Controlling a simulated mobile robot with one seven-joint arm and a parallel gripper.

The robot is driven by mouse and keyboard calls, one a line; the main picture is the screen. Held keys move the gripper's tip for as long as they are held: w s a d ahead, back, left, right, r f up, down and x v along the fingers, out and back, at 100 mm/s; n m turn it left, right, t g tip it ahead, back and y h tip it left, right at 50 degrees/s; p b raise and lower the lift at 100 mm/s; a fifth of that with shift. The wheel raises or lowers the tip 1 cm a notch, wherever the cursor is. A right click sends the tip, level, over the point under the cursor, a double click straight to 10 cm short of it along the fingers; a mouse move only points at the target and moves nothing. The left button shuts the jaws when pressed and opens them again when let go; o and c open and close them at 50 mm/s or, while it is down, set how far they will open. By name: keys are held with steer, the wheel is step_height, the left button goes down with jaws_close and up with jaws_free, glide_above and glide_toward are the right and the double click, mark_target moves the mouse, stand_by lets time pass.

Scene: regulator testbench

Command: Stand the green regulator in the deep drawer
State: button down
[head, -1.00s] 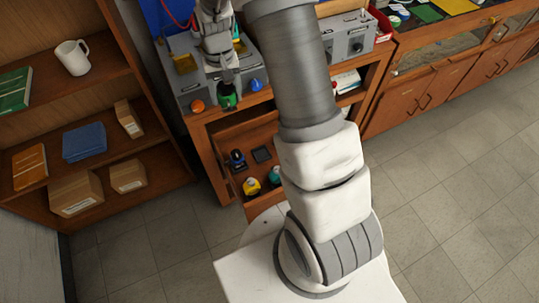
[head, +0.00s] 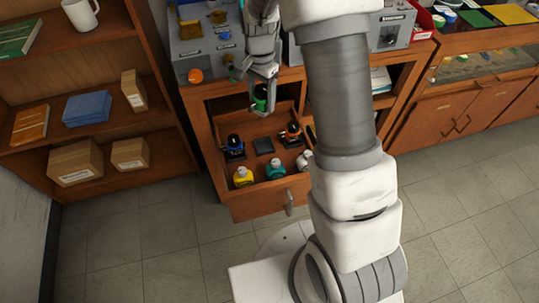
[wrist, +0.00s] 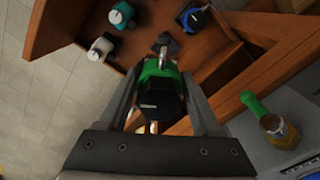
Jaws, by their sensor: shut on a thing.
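My gripper (head: 263,84) is shut on the green regulator (head: 261,98) and holds it above the open deep drawer (head: 268,204), toward its back. In the wrist view the regulator (wrist: 160,92) sits between the two fingers, with a green part and a black body; its lower end is hard to make out. In the drawer, a blue-and-black regulator (head: 233,147) stands at the left and an orange-and-black one (head: 291,135) at the right. A dark square (head: 263,146) lies on the drawer floor between them.
The grey test bench (head: 195,55) is above and behind.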

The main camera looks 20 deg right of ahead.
steer(key=w+f+m+b, duration=0.1)
steer(key=f+m+b, duration=0.1)
steer(key=f+b, duration=0.2)
steer(key=w+f+m+b, duration=0.1)
steer(key=f+b, duration=0.4)
steer(key=f, duration=0.5)
steer(key=f+m+b, duration=0.4)
steer(key=f, duration=0.3)
steer(key=shift+w+d+b, duration=0.3)
steer(key=shift+w+d, duration=0.05)
steer(key=shift+w, duration=0.05)
steer(key=shift+f, duration=0.1)
steer(key=shift+c, duration=0.3)
jaws_free()
steer(key=shift+f, duration=0.1)
